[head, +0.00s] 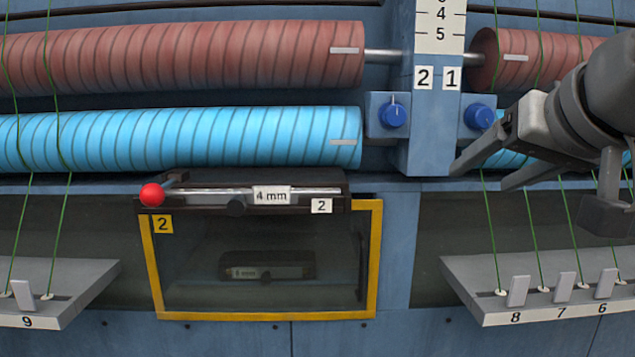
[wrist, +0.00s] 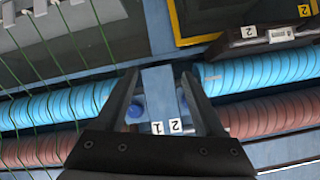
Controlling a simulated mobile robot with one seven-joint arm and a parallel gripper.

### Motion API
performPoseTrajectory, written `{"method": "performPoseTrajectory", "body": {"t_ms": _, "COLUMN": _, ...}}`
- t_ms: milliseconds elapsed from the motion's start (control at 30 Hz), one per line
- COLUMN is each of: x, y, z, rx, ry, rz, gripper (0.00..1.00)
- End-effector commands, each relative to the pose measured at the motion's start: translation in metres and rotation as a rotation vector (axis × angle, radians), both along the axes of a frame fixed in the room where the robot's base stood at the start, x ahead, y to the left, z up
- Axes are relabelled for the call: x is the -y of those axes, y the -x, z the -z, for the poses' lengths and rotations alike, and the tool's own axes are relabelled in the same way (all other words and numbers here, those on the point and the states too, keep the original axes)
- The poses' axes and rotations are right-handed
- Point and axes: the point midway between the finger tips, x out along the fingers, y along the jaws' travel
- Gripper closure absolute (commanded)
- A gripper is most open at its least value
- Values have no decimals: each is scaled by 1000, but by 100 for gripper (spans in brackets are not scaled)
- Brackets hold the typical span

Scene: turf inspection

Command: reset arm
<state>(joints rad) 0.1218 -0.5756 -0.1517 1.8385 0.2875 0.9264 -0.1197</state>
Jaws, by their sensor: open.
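My gripper (head: 482,172) is at the right in the head view, raised in front of the blue machine and pointing left and down. Its two fingers are apart with nothing between them. In the wrist view the gripper (wrist: 160,80) spreads over the blue post (wrist: 160,95) bearing labels 2 and 1. In the head view the post (head: 430,120) stands left of the fingertips, with one blue knob (head: 393,115) on its left and another (head: 479,117) on its right. I cannot tell whether the gripper touches anything.
A red roller (head: 180,58) and a light-blue roller (head: 180,140) run left of the post. Below are a yellow-framed opening (head: 262,316) and a 4 mm bar with a red ball (head: 152,194). Grey shelves jut out at left (head: 75,285) and right (head: 490,280), with green strings.

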Motion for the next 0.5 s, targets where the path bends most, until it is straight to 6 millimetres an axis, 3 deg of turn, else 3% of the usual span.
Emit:
{"method": "performPoseTrajectory", "body": {"t_ms": 33, "x": -12, "y": 6, "z": 34, "rx": -62, "ry": 12, "rz": -22, "gripper": 29}}
{"method": "performPoseTrajectory", "body": {"t_ms": 100, "x": -24, "y": 15, "z": 78, "rx": -143, "ry": 38, "rz": -44, "gripper": 29}}
{"method": "performPoseTrajectory", "body": {"t_ms": 300, "x": -51, "y": 55, "z": 193, "rx": -352, "ry": 133, "rz": -107, "gripper": 29}}
{"method": "performPoseTrajectory", "body": {"t_ms": 400, "x": -56, "y": 75, "z": 234, "rx": -428, "ry": 178, "rz": -129, "gripper": 29}}
{"method": "performPoseTrajectory", "body": {"t_ms": 500, "x": -58, "y": 90, "z": 260, "rx": -476, "ry": 211, "rz": -143, "gripper": 29}}
